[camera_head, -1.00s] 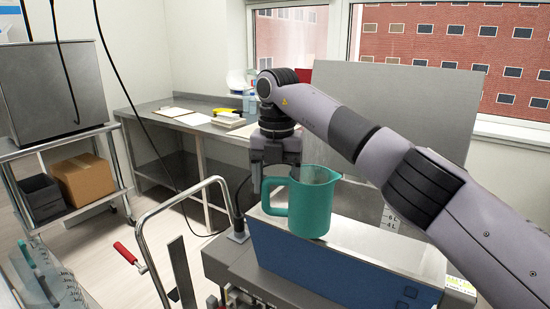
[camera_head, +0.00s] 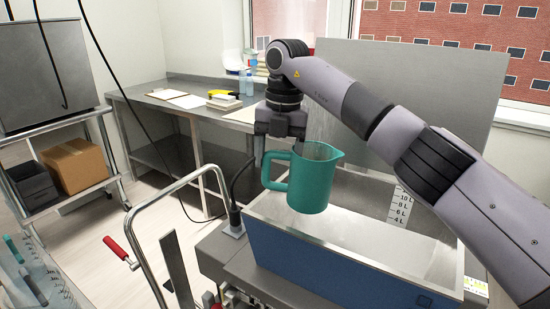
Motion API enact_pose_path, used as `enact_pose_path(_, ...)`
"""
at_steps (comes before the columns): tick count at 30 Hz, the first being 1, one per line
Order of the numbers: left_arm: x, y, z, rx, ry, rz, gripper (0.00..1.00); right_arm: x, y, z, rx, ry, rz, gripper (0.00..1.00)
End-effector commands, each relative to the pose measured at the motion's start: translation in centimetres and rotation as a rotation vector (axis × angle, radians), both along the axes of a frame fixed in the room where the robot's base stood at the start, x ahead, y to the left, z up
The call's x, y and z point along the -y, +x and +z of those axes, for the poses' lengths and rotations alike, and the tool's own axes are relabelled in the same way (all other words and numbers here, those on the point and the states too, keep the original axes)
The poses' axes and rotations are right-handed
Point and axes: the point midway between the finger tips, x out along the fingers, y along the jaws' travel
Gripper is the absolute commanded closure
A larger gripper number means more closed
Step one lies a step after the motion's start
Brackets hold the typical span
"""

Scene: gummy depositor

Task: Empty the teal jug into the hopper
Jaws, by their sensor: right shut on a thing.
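The teal jug (camera_head: 309,181) is upright, with its handle to the left. My right gripper (camera_head: 281,145) is above its handle side and shut on the jug; the fingertips are partly hidden by the handle. The hopper (camera_head: 350,277) is an open metal trough with a blue front and a litre scale on its inner wall. The jug appears above its left part, apart from its rim. The hopper's visible inside looks bare. The jug's contents cannot be seen. My left gripper is out of view.
A raised grey panel (camera_head: 420,90) stands behind the hopper. A metal handrail (camera_head: 178,188) with a red-handled lever (camera_head: 119,250) is to its left. Clear graduated containers (camera_head: 45,285) are at lower left. A steel bench (camera_head: 165,103) holds clipboards and bottles.

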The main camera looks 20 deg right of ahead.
Motion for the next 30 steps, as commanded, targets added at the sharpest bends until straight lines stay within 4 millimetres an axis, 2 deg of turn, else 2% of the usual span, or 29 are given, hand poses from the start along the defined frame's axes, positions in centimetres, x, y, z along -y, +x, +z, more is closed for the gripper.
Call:
enact_pose_path(20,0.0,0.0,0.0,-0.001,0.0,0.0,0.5,2.2,-1.2,2.2,0.092,0.16,0.0,0.93)
enact_pose_path(30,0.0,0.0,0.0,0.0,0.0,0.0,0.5,2.1,-1.2,2.2,0.092,0.161,0.001,0.93)
